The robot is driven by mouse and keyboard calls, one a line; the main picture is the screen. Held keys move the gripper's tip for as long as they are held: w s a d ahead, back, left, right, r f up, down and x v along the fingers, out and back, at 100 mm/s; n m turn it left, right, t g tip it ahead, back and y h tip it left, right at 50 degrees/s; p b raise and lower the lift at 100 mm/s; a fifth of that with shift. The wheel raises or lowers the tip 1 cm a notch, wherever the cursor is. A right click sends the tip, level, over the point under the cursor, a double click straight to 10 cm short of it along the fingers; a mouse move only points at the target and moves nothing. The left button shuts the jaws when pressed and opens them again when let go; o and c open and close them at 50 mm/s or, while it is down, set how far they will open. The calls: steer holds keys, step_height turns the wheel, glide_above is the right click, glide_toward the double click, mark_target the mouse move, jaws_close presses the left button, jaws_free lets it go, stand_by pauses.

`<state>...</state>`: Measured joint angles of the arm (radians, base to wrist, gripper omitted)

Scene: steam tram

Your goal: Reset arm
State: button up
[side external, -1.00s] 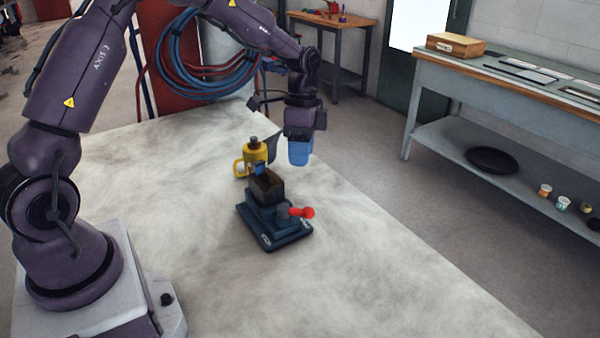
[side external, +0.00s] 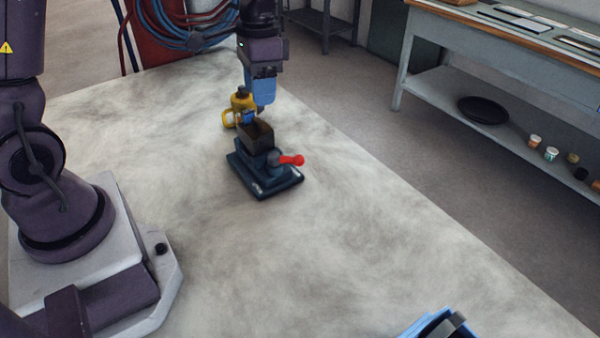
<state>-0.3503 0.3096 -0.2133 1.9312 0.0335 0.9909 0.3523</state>
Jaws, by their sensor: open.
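My gripper (side external: 262,98), with blue fingers below a purple wrist, points down just above and behind the small model in the picture. It is open, and I see nothing held in it. The model has a dark blue base (side external: 268,188), a dark open-topped box (side external: 256,134) and a red-tipped lever (side external: 291,160). A yellow can (side external: 240,103) with a dark cap and a handle stands behind the box, partly beside my fingers. A small blue part (side external: 248,118) shows between can and box; whether it belongs to the model is unclear.
The pale worktop (side external: 330,240) is mostly bare around the model. A blue and dark object (side external: 440,325) is cut off at the bottom edge. A grey bench (side external: 500,30) stands right, with a black dish (side external: 483,110) and several small pots on its shelf. Hoses (side external: 185,20) hang behind.

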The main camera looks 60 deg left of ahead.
steer(key=s+d+r+n+t, duration=0.1)
steer(key=s+d+r+t, duration=0.1)
steer(key=s+r, duration=0.4)
steer(key=s+d+r+n+t, duration=0.1)
steer(key=s+d+r+t, duration=0.2)
steer(key=s, duration=0.6)
step_height(320, 180, up, 3)
steer(key=shift+s+f+n+t+y, duration=0.15)
steer(key=shift+s+n+t+y, duration=0.15)
steer(key=shift+t, duration=0.4)
steer(key=shift+d, duration=0.1)
